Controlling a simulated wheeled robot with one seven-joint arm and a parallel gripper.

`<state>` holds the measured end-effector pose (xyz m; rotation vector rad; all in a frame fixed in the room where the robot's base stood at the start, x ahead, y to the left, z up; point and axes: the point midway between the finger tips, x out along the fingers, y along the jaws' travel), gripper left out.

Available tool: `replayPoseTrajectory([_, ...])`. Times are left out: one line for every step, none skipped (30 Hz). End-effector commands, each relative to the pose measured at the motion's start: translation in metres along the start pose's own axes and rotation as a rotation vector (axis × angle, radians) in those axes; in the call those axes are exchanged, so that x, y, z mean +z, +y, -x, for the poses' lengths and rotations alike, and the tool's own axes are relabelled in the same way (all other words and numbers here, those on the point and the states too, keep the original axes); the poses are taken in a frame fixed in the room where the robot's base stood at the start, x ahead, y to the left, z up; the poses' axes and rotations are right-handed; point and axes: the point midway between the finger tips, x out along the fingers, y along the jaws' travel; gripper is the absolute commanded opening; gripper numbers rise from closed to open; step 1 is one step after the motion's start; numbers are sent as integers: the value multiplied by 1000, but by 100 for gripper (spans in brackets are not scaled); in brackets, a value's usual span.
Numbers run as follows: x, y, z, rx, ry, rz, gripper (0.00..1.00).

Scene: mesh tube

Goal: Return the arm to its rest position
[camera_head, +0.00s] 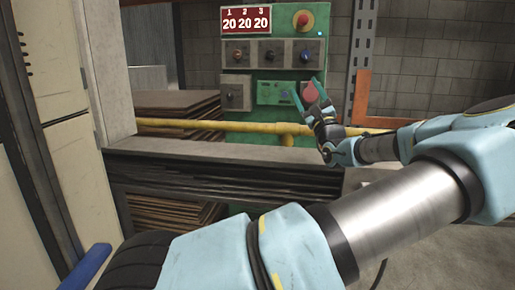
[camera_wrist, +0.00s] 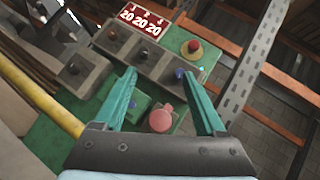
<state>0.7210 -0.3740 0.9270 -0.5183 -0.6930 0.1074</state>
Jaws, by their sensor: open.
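My gripper (camera_head: 306,95) is raised in front of the green control panel (camera_head: 289,52), at the end of my light-blue arm. In the wrist view my gripper (camera_wrist: 166,90) shows two teal fingers spread apart with nothing held between them. Beyond them a pink-red button (camera_wrist: 160,118) on the panel shows between the finger bases, and a blue knob (camera_wrist: 179,73) shows close to the right fingertip. In the head view the pink-red button (camera_head: 310,92) is seen right by the fingers. Whether a finger touches the panel cannot be told.
A yellow pipe (camera_head: 205,125) runs across below the panel, above a grey ledge (camera_head: 230,151). A red emergency button (camera_head: 303,19) and a red "20 20 20" display (camera_head: 246,20) top the panel. A grey perforated post (camera_head: 362,50) and an orange frame (camera_head: 361,95) stand right.

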Motion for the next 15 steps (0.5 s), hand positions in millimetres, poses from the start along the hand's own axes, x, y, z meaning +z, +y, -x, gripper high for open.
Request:
replayPoseTrajectory([1, 15, -4, 39, -2, -2, 73])
replayPoseTrajectory([1, 23, -4, 61, -2, -2, 73])
replayPoseTrajectory([2, 37, -6, 98, -3, -3, 73])
replayPoseTrajectory([3, 47, -7, 126, -5, -3, 73])
replayPoseTrajectory([4, 57, -8, 153, -5, -4, 73])
replayPoseTrajectory([5, 73, -9, 197, -8, -3, 73])
replayPoseTrajectory([6, 84, -9, 228, -9, -2, 73])
replayPoseTrajectory([7, 98, -9, 269, -10, -2, 73])
replayPoseTrajectory([9, 117, -8, 323, -12, -2, 73])
replayPoseTrajectory([11, 134, -6, 372, -14, -1, 73])
replayPoseTrajectory([13, 151, -4, 424, -17, 3, 73])
replayPoseTrajectory([16, 177, 0, 503, -19, 6, 73])
replayPoseTrajectory([19, 198, 6, 569, -22, 10, 73])
replayPoseTrajectory([22, 218, 12, 638, -26, 17, 73])
replayPoseTrajectory([26, 246, 23, 736, -30, 26, 73])
